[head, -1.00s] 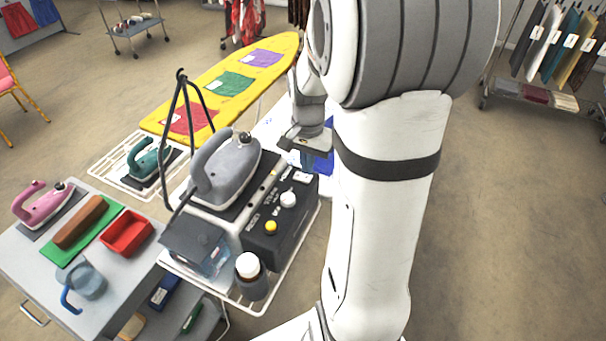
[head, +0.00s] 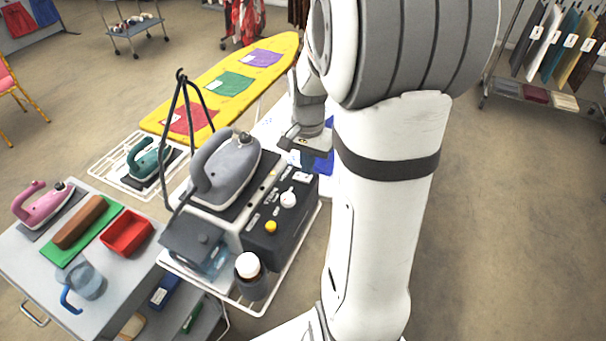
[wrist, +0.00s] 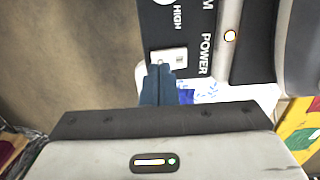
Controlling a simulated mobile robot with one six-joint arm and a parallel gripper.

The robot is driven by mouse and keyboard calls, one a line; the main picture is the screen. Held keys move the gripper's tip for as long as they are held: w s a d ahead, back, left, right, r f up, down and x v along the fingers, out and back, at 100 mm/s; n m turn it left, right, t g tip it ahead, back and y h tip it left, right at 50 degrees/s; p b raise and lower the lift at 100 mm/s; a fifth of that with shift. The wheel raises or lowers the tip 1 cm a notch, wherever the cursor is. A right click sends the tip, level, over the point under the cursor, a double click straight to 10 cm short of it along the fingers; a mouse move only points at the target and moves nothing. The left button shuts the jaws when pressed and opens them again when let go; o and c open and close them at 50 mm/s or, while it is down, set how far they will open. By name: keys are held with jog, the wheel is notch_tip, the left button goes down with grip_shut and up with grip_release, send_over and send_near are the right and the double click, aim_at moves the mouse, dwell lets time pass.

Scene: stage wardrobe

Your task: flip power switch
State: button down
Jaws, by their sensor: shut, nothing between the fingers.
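The steam station's dark control panel (head: 265,238) faces my arm. Its white power switch (head: 301,176) is a small rocker at the far end, and it also shows in the wrist view (wrist: 168,58) beside the word POWER. My gripper (head: 308,162) is just beyond the switch. In the wrist view its blue fingertips (wrist: 158,70) are together and empty, at the lower edge of the switch; whether they touch it I cannot tell. Which way the rocker is tilted is unclear.
A grey iron (head: 228,170) rests on the station, under a black cord stand (head: 180,95). A white knob (head: 288,200) and a yellow button (head: 271,227) are on the panel. A dark bottle (head: 251,280) stands at the near corner. The yellow ironing board (head: 215,105) lies behind.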

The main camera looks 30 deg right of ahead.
aim_at(305, 179)
jog(key=shift+f+b, duration=0.7)
jog(key=shift+f, duration=0.2)
dwell(0.4)
jog(key=shift+r+p, duration=2.6)
jog(key=shift+r, duration=0.95)
jog(key=s+a+r+n+t+b, duration=0.3)
jog(key=s+a+r+n, duration=0.1)
jog(key=s+a+n, duration=0.6)
jog(key=s+a, duration=0.2)
jog(key=s, duration=0.1)
jog(key=shift+n+b, duration=0.3)
jog(key=shift+b, duration=0.05)
jog(key=shift+r, duration=0.1)
